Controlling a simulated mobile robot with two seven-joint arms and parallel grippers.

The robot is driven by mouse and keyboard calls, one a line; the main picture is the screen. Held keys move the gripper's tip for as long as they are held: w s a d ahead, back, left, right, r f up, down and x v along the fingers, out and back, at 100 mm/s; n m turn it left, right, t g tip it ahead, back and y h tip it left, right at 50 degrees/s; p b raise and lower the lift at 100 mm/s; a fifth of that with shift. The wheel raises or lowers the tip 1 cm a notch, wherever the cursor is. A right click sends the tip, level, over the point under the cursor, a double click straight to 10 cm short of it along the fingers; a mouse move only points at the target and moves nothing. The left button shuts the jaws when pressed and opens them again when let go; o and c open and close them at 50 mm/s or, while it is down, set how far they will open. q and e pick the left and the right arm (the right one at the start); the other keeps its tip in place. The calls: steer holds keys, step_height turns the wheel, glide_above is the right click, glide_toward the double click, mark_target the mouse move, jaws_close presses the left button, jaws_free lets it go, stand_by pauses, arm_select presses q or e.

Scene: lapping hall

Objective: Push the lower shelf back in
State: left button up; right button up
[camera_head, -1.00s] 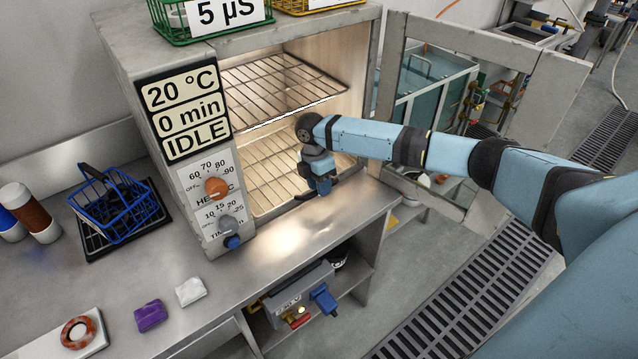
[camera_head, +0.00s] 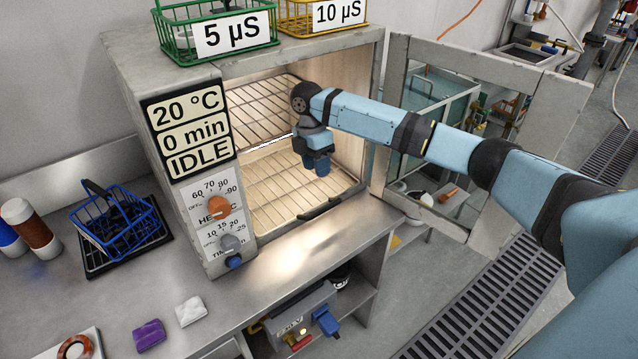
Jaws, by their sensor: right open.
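The lower shelf (camera_head: 284,192) is a wire rack inside the open oven (camera_head: 120,60). A dark handle (camera_head: 326,207) shows at its front edge, near the oven's front sill. My right gripper (camera_head: 319,170) is open and empty, pointing down above the front part of the lower shelf, apart from the handle. The upper shelf (camera_head: 262,112) is another wire rack above it, its right part hidden by my right arm. My left gripper is not in view.
The oven door (camera_head: 480,72) stands open to the right, behind my right arm. Green (camera_head: 170,45) and yellow (camera_head: 292,22) wire baskets stand on the oven. A blue basket (camera_head: 118,225) sits on the bench at left.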

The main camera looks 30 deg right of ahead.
steer(key=shift+w+r, duration=0.2)
steer(key=shift+r, duration=0.7)
steer(key=t+p, duration=0.4)
steer(key=p, duration=0.1)
glide_toward(327, 206)
steer(key=f, duration=0.6)
steer(key=w+f, duration=0.1)
steer(key=f, duration=0.1)
steer(key=shift+w+d+f, duration=0.1)
steer(key=shift+w+f, duration=0.05)
steer(key=shift+f, duration=0.25)
